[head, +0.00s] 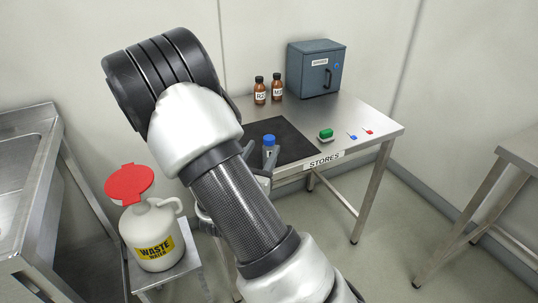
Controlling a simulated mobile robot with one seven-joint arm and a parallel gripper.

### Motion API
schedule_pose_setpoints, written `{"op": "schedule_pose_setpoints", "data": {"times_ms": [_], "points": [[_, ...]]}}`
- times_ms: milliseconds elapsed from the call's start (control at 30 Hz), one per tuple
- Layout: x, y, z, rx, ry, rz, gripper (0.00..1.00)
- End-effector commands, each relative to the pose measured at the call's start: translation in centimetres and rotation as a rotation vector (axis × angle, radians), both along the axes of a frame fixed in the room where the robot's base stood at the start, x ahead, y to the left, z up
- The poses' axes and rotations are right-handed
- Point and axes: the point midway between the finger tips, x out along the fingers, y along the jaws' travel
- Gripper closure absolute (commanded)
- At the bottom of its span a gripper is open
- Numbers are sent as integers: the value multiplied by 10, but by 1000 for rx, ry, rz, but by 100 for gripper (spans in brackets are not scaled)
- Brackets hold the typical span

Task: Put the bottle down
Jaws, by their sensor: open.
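A bottle with a blue cap (269,141) stands upright on the black mat (292,138) of the steel table labelled STORES (350,110). My gripper (264,163) is at the bottle, with a finger showing on each side of it. The jaws are open around the bottle. My arm hides the lower left of the mat and part of the gripper. The bottle's base is hard to see.
Two brown bottles (260,92) and a grey cabinet (316,70) stand at the table's back. A green-topped item (325,134) and small blue and red items (369,131) lie near the front edge. A white waste-water jug (150,238) stands at left.

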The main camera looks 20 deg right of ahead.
Motion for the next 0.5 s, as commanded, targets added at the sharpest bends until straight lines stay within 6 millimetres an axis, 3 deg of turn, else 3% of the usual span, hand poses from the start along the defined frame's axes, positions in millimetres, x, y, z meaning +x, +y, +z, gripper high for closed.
{"op": "schedule_pose_setpoints", "data": {"times_ms": [500], "points": [[36,-40,0,0,0,0,50]]}}
